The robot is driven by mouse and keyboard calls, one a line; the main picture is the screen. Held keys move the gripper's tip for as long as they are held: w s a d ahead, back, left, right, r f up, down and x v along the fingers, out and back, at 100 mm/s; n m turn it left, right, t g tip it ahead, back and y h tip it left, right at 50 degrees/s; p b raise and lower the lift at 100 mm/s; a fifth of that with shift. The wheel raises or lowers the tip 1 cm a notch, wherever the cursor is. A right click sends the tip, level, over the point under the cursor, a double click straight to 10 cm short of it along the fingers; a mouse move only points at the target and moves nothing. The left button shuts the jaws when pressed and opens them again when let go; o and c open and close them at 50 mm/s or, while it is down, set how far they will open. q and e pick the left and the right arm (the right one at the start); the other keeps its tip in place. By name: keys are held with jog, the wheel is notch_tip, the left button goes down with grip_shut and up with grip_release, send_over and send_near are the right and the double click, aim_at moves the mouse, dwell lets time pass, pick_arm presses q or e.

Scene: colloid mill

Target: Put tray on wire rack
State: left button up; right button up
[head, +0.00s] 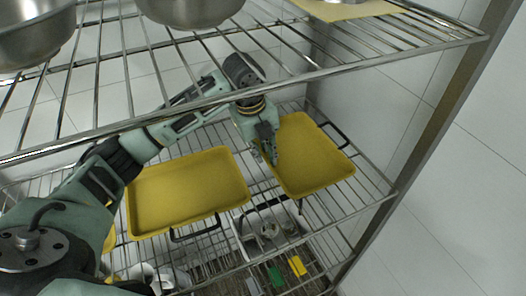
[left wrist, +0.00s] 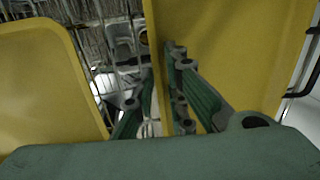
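The yellow tray (head: 312,155) with dark handles is at the right end of the middle shelf of the wire rack (head: 360,215). I cannot tell whether its whole underside rests on the wires. My left gripper (head: 270,155) is at the tray's left edge. In the left wrist view, the fingers of this gripper (left wrist: 160,85) are on either side of the tray's rim and look closed on it; the tray (left wrist: 235,50) fills the upper right. My right gripper is not in view.
Another yellow tray (head: 188,190) lies on the same shelf to the left, with a narrow gap between the trays. Metal pots (head: 190,10) stand on the upper shelf, above my arm. Below are metal containers and small green and yellow items (head: 297,265). A rack post (head: 440,110) is at the right.

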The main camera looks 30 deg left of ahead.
pick_arm(q)
jog(key=r, duration=0.2)
jog(key=r+b, duration=0.1)
jog(key=r, duration=0.1)
jog(key=r+b, duration=0.1)
jog(key=r, duration=0.1)
jog(key=shift+s+a+r, duration=0.15)
jog(key=shift+s+a, duration=0.2)
jog(key=shift+s, duration=0.05)
jog(key=shift+s+r, duration=0.1)
jog(key=shift+r, duration=0.35)
jog(key=shift+f, duration=0.1)
